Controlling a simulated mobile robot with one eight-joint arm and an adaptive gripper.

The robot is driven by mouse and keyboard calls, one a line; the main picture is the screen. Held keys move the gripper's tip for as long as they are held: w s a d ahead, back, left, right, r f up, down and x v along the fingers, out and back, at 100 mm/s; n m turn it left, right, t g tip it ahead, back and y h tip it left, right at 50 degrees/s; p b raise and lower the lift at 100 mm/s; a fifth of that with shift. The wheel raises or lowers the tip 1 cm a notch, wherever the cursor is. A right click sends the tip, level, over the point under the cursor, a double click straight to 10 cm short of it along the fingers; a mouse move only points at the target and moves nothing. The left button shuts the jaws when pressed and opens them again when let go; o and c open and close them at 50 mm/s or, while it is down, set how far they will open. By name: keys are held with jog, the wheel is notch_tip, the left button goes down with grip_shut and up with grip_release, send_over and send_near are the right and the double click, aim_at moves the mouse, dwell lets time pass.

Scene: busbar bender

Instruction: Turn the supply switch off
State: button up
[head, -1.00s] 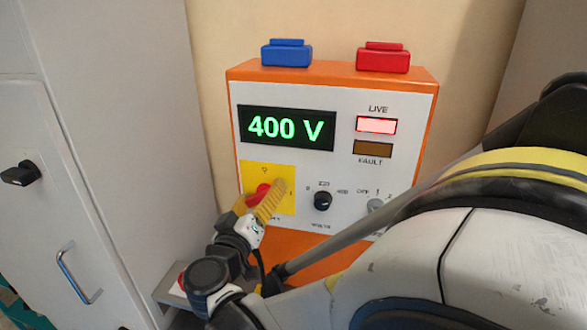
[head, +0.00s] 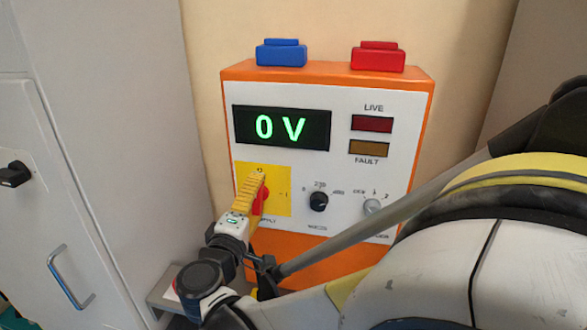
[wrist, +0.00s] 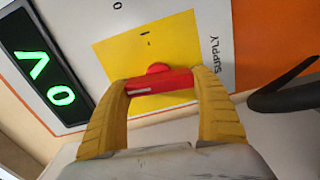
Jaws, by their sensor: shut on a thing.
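The supply switch is a red handle (head: 260,201) on a yellow plate (head: 281,192) at the lower left of the orange and white panel. My gripper (head: 256,187) is at the switch and partly covers it in the head view. In the wrist view the red handle (wrist: 160,82) lies between the two yellow fingers of my gripper (wrist: 162,86), which are shut on it. The display (head: 282,129) reads 0 V in green, and the LIVE lamp (head: 371,124) is dark red. The display (wrist: 45,72) also shows in the wrist view.
A black knob (head: 318,201) and a grey knob (head: 372,206) sit right of the switch. A blue block (head: 281,53) and a red block (head: 378,57) are on top of the panel. A grey cabinet (head: 110,120) stands close on the left.

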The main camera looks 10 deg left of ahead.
jog(key=shift+f+n, duration=0.1)
jog(key=shift+n, duration=0.5)
jog(key=o, duration=1.2)
jog(key=shift+s, duration=0.1)
jog(key=s, duration=1.2)
jog(key=shift+a, duration=0.45)
